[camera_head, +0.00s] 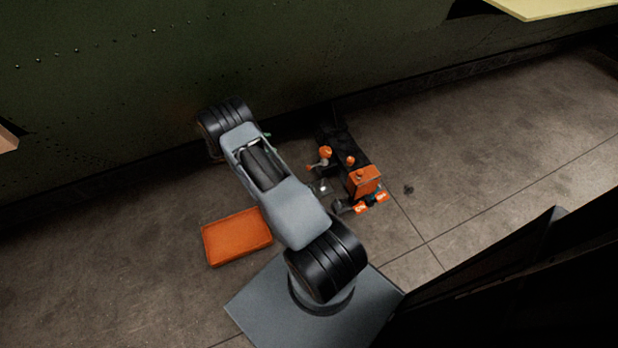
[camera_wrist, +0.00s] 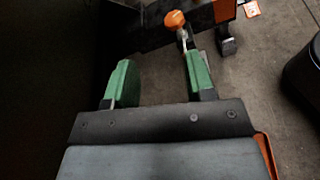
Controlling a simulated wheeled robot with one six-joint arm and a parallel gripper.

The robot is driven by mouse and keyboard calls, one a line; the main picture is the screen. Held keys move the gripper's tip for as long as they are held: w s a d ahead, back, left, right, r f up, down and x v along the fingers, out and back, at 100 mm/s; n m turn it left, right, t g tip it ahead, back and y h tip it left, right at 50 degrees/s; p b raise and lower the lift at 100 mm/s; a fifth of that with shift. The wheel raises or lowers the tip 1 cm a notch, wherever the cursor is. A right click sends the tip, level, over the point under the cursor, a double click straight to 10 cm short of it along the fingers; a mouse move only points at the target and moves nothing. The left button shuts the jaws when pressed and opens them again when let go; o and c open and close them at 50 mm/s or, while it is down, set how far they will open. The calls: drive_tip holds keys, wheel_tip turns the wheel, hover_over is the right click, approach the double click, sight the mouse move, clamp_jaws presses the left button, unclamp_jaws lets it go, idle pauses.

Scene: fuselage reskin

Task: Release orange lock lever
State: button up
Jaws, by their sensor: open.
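The orange lock lever (camera_head: 326,152) has a round orange knob and stands on the black and orange machine (camera_head: 365,180) right of my arm in the head view. In the wrist view the orange knob (camera_wrist: 175,19) sits on a thin metal stem, just beyond the right fingertip. My gripper (camera_wrist: 155,75) has two green fingers spread wide apart, with nothing between them. The stem appears close to the right finger; whether they touch I cannot tell. In the head view my arm hides most of the gripper.
An orange box (camera_head: 237,237) lies on the floor left of my arm. A dark green riveted fuselage wall (camera_head: 150,60) runs behind. Tiled floor (camera_head: 480,170) right of the machine is mostly clear. A yellowish panel (camera_head: 550,8) shows at the top right.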

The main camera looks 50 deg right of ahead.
sight(307, 168)
drive_tip(key=s+d+f+n+t+h+b, duration=0.2)
drive_tip(key=f+n+b, duration=0.15)
drive_tip(key=f, duration=0.95)
drive_tip(key=s+d+f+n+t+h+b, duration=0.1)
drive_tip(key=f+n+h+b, duration=0.25)
drive_tip(key=f, duration=0.95)
drive_tip(key=shift+m+y, duration=0.3)
drive_tip(key=shift+y, duration=0.15)
drive_tip(key=d+b, duration=0.1)
drive_tip(key=d, duration=0.3)
drive_tip(key=d+b, duration=0.1)
drive_tip(key=d, duration=0.4)
drive_tip(key=s+d+b, duration=0.1)
drive_tip(key=d, duration=0.4)
drive_tip(key=shift+s, duration=0.1)
clamp_jaws()
